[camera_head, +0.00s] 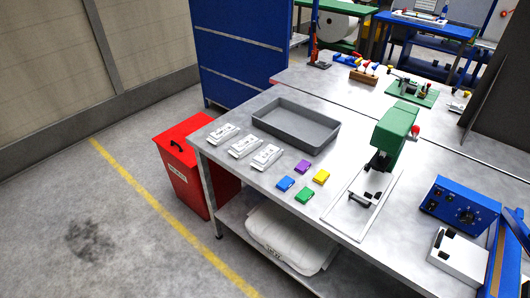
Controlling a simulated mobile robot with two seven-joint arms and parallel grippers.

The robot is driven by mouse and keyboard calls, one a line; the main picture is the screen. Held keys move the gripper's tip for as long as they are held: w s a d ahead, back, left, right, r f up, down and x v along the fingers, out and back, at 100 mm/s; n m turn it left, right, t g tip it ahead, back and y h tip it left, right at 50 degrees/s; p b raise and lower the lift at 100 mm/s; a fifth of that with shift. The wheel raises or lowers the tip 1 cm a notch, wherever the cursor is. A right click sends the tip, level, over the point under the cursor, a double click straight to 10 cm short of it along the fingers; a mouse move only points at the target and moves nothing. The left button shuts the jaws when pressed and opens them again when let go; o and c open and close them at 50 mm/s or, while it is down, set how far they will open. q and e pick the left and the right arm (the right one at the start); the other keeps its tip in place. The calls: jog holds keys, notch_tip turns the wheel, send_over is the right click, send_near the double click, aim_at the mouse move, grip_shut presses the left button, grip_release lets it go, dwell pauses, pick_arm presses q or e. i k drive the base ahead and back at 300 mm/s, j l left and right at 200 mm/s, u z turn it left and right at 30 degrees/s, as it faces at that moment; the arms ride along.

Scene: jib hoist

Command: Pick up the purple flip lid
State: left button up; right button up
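The purple flip lid (303,167) lies flat on the grey workbench (236,183), in front of the grey tray. It is one of several small coloured pieces set close together. A blue one (285,183) is to its lower left, a yellow one (321,177) to its lower right, and a green one (305,195) below it. Neither of my grippers is in the head view.
A grey tray (323,135) stands behind the lids. Several white fixtures (244,147) lie at the left. A green press (396,135) stands at the right, near a blue control box (459,203). A red bin (180,172) stands beside the bench on open floor.

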aim_at(304, 166)
jog(key=i+j+z, duration=0.3)
jog(key=i+j, duration=0.4)
jog(key=i, duration=0.1)
